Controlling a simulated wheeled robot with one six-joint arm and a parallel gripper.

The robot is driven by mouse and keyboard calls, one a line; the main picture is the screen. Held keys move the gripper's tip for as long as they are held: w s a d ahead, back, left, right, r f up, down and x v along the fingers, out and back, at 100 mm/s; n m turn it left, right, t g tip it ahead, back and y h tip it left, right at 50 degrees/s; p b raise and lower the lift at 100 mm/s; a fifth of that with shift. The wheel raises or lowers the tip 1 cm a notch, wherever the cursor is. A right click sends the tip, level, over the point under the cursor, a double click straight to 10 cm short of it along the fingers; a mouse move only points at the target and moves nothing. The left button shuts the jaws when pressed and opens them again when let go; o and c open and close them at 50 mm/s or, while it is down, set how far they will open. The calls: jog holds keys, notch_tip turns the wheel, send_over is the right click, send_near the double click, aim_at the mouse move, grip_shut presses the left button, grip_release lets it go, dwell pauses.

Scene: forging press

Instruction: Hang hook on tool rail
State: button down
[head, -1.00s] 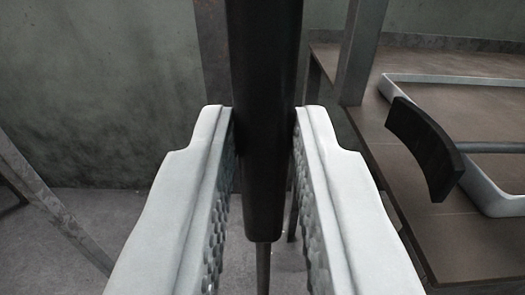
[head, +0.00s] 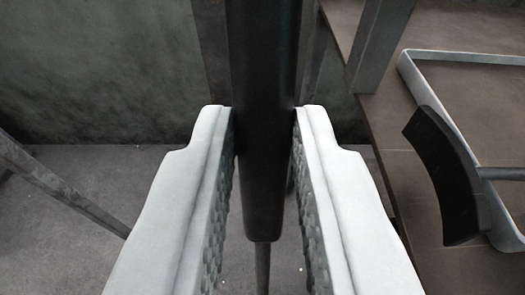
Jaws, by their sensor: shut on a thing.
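My gripper (head: 265,140) shows in the head view as two pale, textured fingers reaching up from the bottom edge. It is shut on a long black cylindrical handle (head: 264,60), which stands upright in the picture between the fingers. A thin grey rod (head: 262,268) shows below the handle's lower end. I take the handle and rod to be part of the hook. The hook's curved end is not in view. I cannot make out the tool rail for certain.
On the right is a brown table (head: 400,150) with a pale-rimmed tray (head: 408,66). A curved black piece (head: 445,175) with a grey bar stands at the tray's near side. A grey post (head: 380,45) rises by the table. A slanted metal beam (head: 60,185) is at left. Grey floor lies below.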

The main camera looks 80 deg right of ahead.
aim_at(263, 163)
jog(key=shift+x, duration=1.15)
jog(key=shift+d+f, duration=0.25)
jog(key=shift+f, duration=0.25)
jog(key=c, duration=1.3)
grip_release()
jog(key=shift+o, duration=0.2)
